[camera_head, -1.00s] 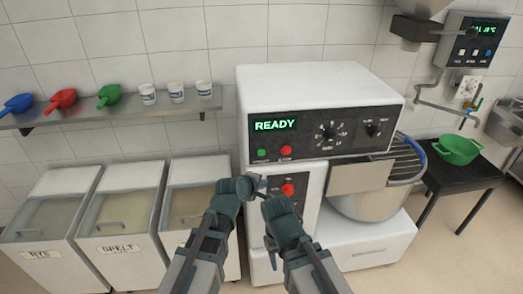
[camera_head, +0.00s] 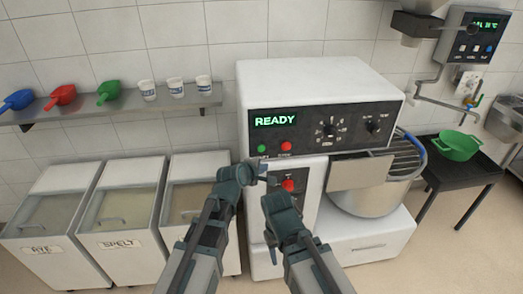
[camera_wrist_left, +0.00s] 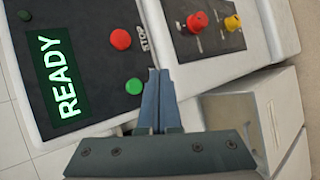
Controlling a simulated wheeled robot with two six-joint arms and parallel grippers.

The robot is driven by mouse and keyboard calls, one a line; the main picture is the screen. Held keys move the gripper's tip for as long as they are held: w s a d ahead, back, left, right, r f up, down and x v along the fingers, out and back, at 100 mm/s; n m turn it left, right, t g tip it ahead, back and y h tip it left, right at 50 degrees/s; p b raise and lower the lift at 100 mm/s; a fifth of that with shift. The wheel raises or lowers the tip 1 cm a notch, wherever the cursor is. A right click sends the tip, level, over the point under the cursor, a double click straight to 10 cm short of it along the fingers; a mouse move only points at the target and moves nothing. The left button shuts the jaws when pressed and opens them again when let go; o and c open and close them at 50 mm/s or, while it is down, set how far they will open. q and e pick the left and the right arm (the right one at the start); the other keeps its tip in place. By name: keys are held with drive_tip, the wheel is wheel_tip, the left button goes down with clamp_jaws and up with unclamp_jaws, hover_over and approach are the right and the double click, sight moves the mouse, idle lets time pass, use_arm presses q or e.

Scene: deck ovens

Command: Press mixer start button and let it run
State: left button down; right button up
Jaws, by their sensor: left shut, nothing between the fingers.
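The white mixer (camera_head: 310,82) stands against the wall, and its black panel display (camera_head: 275,120) reads READY. The green start button (camera_head: 262,149) is at the panel's lower left, with a red stop button (camera_head: 287,146) to its right. My left gripper (camera_head: 262,168) is shut and empty, slightly below the green button; I cannot tell the remaining depth gap. My right gripper (camera_head: 268,200) is lower, by the mixer's lower panel; its fingers are not clear.
A red emergency knob (camera_head: 289,186) is on the lower panel, close to both grippers. The steel bowl (camera_head: 370,202) with its wire guard (camera_head: 408,160) is at the right. Lidded flour bins (camera_head: 120,205) stand left, below a shelf (camera_head: 120,113) with scoops and cups.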

use_arm(q)
approach(260, 152)
drive_tip(key=w+d+f, duration=0.1)
drive_tip(key=d, duration=0.1)
drive_tip(key=w+d+f, duration=0.2)
drive_tip(key=shift+w+f, duration=0.2)
drive_tip(key=shift+f, duration=0.05)
drive_tip(key=shift+w, duration=0.1)
idle(1.6)
drive_tip(key=shift+w+a, duration=0.1)
drive_tip(key=shift+w, duration=0.2)
drive_tip(key=shift+w+a, duration=0.1)
drive_tip(key=shift+w, duration=0.35)
idle(0.7)
drive_tip(key=shift+s, duration=0.9)
drive_tip(key=s, duration=0.2)
drive_tip(key=s+d, duration=0.1)
drive_tip(key=s, duration=0.2)
idle(0.5)
